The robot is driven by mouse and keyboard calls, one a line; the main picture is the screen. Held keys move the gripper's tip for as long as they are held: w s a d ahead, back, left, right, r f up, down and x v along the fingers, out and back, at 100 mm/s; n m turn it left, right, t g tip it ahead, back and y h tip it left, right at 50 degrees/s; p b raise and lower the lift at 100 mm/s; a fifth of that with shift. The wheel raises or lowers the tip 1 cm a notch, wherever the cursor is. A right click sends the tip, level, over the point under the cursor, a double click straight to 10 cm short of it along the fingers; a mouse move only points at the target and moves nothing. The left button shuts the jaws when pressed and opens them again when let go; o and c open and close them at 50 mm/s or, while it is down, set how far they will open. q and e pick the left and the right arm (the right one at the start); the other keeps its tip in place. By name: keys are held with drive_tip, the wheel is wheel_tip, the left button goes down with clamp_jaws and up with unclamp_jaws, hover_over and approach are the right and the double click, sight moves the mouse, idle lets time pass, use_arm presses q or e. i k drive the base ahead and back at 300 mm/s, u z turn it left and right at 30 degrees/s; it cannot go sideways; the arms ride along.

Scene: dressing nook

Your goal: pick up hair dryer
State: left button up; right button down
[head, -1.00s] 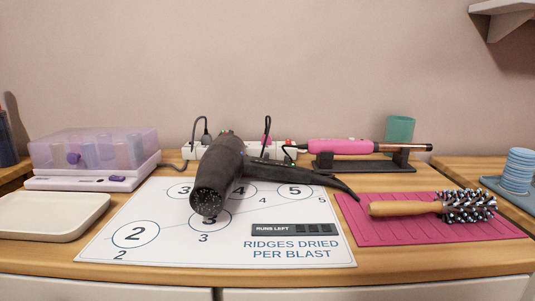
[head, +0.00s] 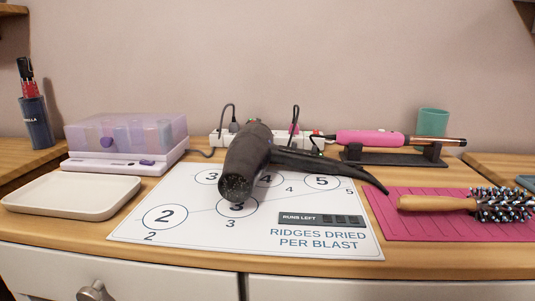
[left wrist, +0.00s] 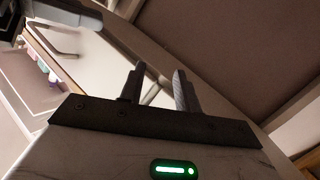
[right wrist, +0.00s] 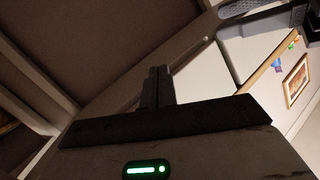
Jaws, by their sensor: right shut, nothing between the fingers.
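The black hair dryer (head: 250,165) lies on the white printed mat (head: 150,240) in the head view. Its round nozzle faces me over the circle marked 3, and its handle points right, ending near the pink mat. My left gripper (left wrist: 160,85) shows in the left wrist view with its two fingers apart and nothing between them. My right gripper (right wrist: 157,85) shows in the right wrist view with its fingers together and empty. Neither gripper appears in the head view, and neither wrist view shows the dryer.
A cream tray (head: 70,197) and a lidded case of rollers (head: 125,140) stand left. A power strip (head: 225,139), pink curling iron (head: 375,138) on its stand and teal cup (head: 432,122) are behind. A brush (head: 440,203) lies on the pink mat (head: 420,228) at right.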

sight(249, 155)
drive_tip(key=k, duration=1)
drive_tip(key=z, duration=1.4)
drive_tip(key=i, duration=1)
drive_tip(key=u, duration=0.95)
